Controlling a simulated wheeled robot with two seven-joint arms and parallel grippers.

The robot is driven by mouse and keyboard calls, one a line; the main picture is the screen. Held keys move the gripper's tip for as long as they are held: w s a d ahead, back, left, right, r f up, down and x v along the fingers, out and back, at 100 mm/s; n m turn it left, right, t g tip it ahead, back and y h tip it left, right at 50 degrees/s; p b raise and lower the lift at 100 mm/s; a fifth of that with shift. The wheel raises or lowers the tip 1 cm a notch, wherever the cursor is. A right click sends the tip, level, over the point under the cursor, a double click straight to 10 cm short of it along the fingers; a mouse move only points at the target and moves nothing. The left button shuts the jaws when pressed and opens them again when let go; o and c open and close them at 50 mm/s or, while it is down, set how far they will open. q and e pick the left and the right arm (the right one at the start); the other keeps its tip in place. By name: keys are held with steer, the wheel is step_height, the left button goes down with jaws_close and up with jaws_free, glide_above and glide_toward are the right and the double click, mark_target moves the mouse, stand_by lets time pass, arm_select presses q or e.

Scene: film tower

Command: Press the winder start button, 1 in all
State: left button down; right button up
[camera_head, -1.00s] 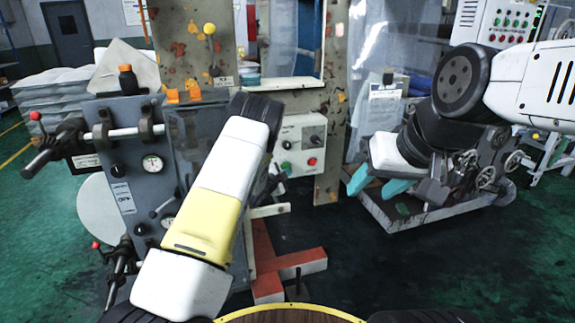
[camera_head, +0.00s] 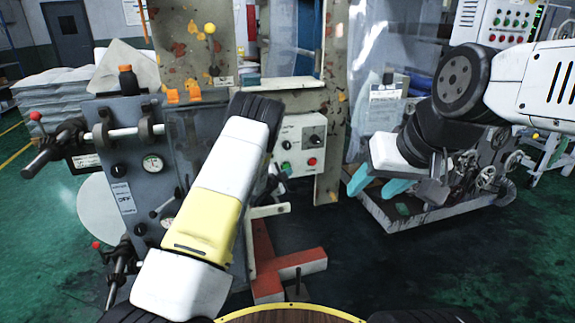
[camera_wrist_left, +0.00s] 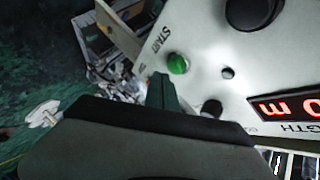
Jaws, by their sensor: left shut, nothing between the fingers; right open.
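The green START button (camera_wrist_left: 178,63) sits on a pale control panel (camera_wrist_left: 205,45) in the left wrist view. In the head view the grey-white control box (camera_head: 313,133) hangs on the post, with the green button (camera_head: 286,167) at its lower left. My left gripper (camera_head: 279,176) is shut and empty, partly hidden behind my forearm, close to that button. In the left wrist view its green fingertips (camera_wrist_left: 160,82) appear just beside the button; I cannot tell whether they touch it. My right gripper (camera_head: 376,184) is open and empty, to the right of the box.
A red button (camera_head: 312,161) and a dark knob (camera_head: 313,140) share the box. A red digital display (camera_wrist_left: 292,107) shows in the left wrist view. A grey machine with gauges (camera_head: 125,190) stands left. A red floor frame (camera_head: 285,265) lies below. The dark floor at lower right is clear.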

arm_select(q)
steer(key=shift+w, duration=0.1)
steer(key=shift+w+a, duration=0.15)
steer(key=shift+w, duration=0.15)
